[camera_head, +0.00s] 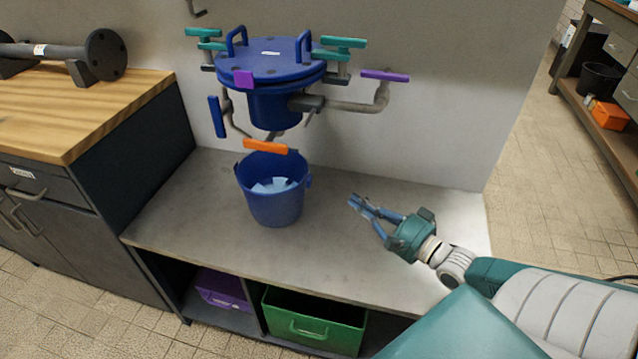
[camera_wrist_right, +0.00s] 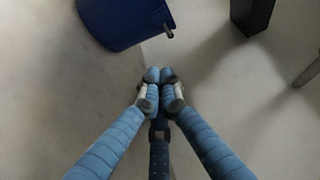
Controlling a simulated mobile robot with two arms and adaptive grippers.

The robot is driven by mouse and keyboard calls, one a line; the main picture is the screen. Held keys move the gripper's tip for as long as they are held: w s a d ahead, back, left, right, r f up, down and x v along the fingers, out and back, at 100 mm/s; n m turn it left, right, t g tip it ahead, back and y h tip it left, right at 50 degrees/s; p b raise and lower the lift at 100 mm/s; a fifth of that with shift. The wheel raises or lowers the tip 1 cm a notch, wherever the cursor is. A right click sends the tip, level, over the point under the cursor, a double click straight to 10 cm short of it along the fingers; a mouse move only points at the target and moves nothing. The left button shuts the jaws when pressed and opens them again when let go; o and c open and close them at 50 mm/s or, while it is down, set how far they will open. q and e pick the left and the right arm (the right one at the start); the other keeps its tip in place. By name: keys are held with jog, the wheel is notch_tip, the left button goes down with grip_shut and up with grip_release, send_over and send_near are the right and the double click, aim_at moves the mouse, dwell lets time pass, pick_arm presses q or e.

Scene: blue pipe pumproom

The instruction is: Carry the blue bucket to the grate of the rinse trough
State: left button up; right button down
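The blue bucket (camera_head: 275,205) stands upright on the grey bench top, beneath the blue lidded vessel, with pale blue shapes inside it. Part of its wall and a small side lug show at the top of the right wrist view (camera_wrist_right: 122,22). My right gripper (camera_head: 358,205) is to the right of the bucket, above the bench and apart from it. Its blue fingertips meet in the right wrist view (camera_wrist_right: 160,76), with nothing visible between them. My left gripper is out of view. I see no rinse trough or grate.
The blue vessel (camera_head: 270,62) with pipes, teal and purple handles and an orange handle (camera_head: 265,147) hangs close above the bucket. The grey bench top (camera_head: 200,215) is clear beside the bucket. A purple bin (camera_head: 222,290) and green bin (camera_head: 312,328) sit below. A wooden-topped cabinet (camera_head: 85,95) stands left.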

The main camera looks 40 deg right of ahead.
jog(key=w, duration=0.3)
jog(key=w+a+b, duration=0.1)
jog(key=w, duration=0.2)
jog(key=w+a+b, duration=0.1)
jog(key=w, duration=0.2)
jog(key=shift+w, duration=0.2)
jog(key=shift+w+a, duration=0.3)
jog(key=shift+a, duration=0.2)
jog(key=shift+w+a, duration=0.25)
jog(key=shift+a, duration=0.25)
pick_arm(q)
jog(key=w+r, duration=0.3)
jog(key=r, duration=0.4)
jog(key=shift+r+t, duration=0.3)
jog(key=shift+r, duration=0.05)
pick_arm(e)
jog(key=shift+w+a, duration=0.35)
jog(key=shift+a, duration=0.15)
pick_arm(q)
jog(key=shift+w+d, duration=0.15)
pick_arm(e)
jog(key=shift+a, duration=0.1)
